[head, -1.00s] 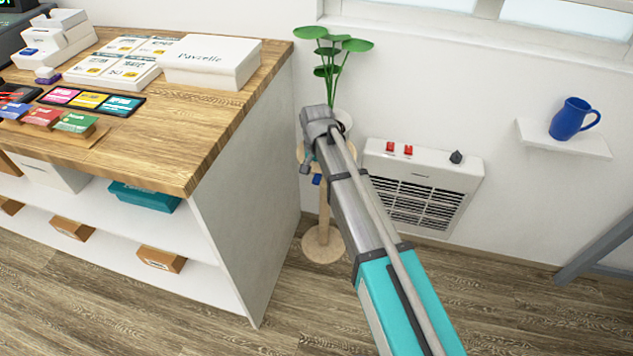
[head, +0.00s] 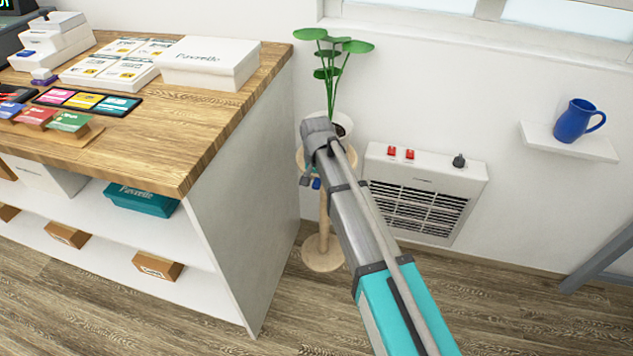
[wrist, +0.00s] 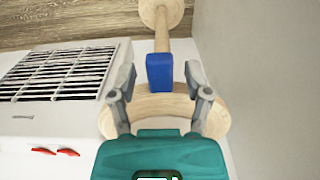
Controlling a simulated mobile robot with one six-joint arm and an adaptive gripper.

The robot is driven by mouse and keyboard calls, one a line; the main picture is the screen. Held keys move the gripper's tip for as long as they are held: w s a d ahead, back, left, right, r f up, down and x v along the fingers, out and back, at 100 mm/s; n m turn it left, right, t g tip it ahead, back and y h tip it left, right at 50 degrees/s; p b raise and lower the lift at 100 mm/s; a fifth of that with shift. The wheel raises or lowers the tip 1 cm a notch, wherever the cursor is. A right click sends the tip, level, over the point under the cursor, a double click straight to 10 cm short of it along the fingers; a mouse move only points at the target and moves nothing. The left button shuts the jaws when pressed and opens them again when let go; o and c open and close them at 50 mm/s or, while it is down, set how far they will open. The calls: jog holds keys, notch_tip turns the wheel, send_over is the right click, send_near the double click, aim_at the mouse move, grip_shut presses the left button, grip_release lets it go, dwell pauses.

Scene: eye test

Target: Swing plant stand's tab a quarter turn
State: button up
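The plant stand is pale wood, with a round base (head: 322,254), a thin post and a round top, largely hidden behind my arm in the head view. A potted green plant (head: 333,72) stands on it. The blue tab (wrist: 160,72) shows on the stand in the wrist view, in line with the post and in front of the round top (wrist: 160,104). It also shows small in the head view (head: 316,184). My gripper (wrist: 161,78) is open. Its grey fingers are on either side of the tab, with gaps showing between them and it.
A white wall heater (head: 424,190) with red switches is right of the stand. A wooden-topped counter (head: 205,110) with boxes and cards is close on the left. A wall shelf (head: 570,143) holds a blue jug (head: 577,121). Floor (head: 490,305) at lower right is clear.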

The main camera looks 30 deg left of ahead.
grip_shut()
jog(key=shift+s+a, duration=0.1)
